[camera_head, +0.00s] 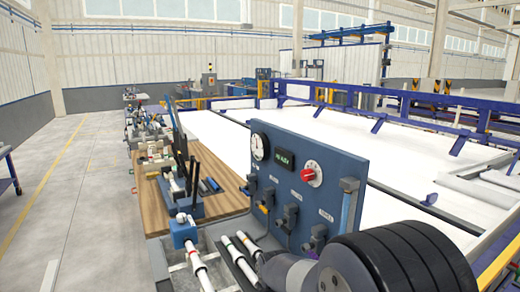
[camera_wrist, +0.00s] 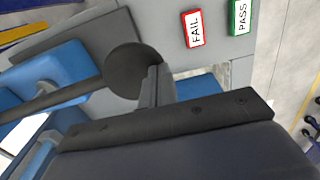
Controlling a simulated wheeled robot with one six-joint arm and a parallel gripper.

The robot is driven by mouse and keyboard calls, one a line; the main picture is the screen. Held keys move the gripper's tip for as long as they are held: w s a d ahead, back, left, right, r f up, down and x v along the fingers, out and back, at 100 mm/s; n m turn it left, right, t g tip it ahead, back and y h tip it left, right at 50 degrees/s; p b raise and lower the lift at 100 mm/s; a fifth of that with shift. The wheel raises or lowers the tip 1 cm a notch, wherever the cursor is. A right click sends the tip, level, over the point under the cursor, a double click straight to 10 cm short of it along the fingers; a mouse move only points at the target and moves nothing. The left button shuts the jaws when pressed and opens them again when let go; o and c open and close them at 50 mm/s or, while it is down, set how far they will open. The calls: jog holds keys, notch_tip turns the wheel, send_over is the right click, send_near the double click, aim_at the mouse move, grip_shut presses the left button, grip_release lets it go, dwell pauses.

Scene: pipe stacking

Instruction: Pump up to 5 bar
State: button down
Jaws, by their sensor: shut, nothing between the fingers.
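A blue upright panel (camera_head: 335,165) stands at the bench's front right in the head view. It carries a round white gauge (camera_head: 260,147), a small display with green characters (camera_head: 284,160) and a red knob (camera_head: 312,173). I cannot read the gauge or the display at this size. Several dark blue valve-like fittings (camera_head: 290,216) sit in a row below. In the wrist view my gripper (camera_wrist: 155,85) is shut and empty. Its tips are beside a black round disc (camera_wrist: 130,70) with a dark bar running left. I cannot tell whether they touch. The head view does not show the fingertips.
A red FAIL tag (camera_wrist: 194,28) and a green PASS tag (camera_wrist: 240,17) lie on a grey surface near the gripper. White pipes (camera_head: 240,258) lie below the panel. A wooden bench top (camera_head: 153,208) with tools is at left.

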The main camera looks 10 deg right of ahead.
jog(key=r+p, duration=0.1)
jog(key=r, duration=0.1)
jog(key=r+p, duration=0.4)
jog(key=shift+s+a+r, duration=0.15)
jog(key=shift+a, duration=0.2)
jog(key=shift+f, duration=0.25)
jog(key=shift+f+b, duration=2.35)
jog(key=shift+f, duration=0.6)
notch_tip(320, 180, up, 6)
jog(key=p, duration=0.5)
jog(key=shift+a, duration=0.3)
jog(key=shift+s, duration=0.1)
